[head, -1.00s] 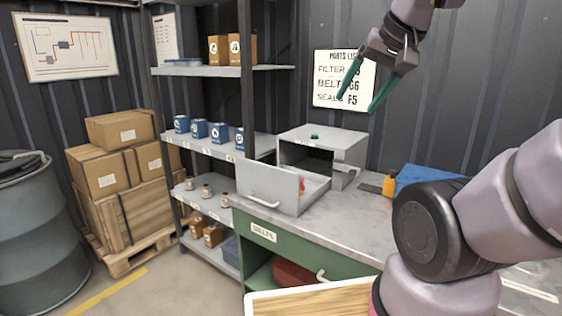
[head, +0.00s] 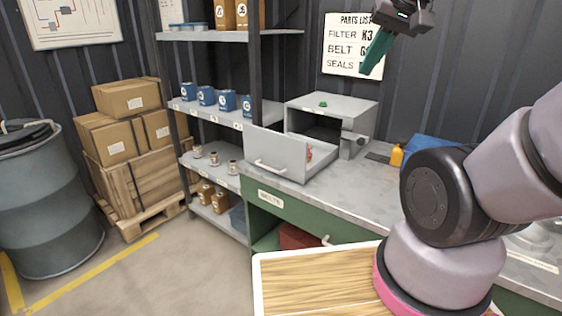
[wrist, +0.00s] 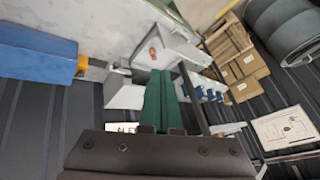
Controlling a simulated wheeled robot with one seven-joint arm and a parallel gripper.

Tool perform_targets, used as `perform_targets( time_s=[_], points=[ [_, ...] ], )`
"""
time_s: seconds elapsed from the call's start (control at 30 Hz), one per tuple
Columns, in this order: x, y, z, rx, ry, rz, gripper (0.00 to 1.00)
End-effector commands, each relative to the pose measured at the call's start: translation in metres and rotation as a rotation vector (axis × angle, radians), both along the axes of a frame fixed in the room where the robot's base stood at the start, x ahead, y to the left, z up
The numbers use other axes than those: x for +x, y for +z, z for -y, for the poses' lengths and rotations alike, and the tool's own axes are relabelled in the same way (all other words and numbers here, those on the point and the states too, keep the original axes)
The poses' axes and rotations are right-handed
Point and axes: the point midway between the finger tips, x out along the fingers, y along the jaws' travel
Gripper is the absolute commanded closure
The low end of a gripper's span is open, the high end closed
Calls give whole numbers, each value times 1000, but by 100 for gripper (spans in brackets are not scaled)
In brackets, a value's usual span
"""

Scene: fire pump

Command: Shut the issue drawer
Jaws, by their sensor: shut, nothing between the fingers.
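The issue drawer (head: 275,155) is the light grey drawer with a bar handle, pulled out of a grey cabinet (head: 362,112) on the workbench. Something small and red (head: 309,152) lies inside it. In the wrist view the open drawer (wrist: 172,48) shows beyond my fingers, with the red thing in it. My gripper (head: 372,66) is up in the air above and to the right of the cabinet, in front of the wall sign, apart from the drawer. Its green fingers are shut and empty; they also fill the middle of the wrist view (wrist: 166,85).
The green workbench (head: 345,192) has an orange bottle (head: 397,155) and a blue box (head: 432,147) right of the cabinet. A shelf rack (head: 215,108) with blue tins stands left of the drawer. A wooden board (head: 315,285) is in front. Boxes on a pallet and a drum stand left.

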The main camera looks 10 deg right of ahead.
Motion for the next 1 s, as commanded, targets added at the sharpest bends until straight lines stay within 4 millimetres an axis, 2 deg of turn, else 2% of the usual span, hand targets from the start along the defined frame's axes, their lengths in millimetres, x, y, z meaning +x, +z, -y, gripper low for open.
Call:
perform_targets(
  time_s=[0.27,0.47,0.73,0.9,1.0],
  points=[
    [53,-57,-16,-416,491,-201,100],
    [95,-105,-43,-739,920,-318,100],
    [142,-181,-105,-1176,1540,-440,100],
    [159,-233,-154,-1433,1909,-489,100],
    [163,-256,-176,-1547,2068,-506,100]
  ],
)
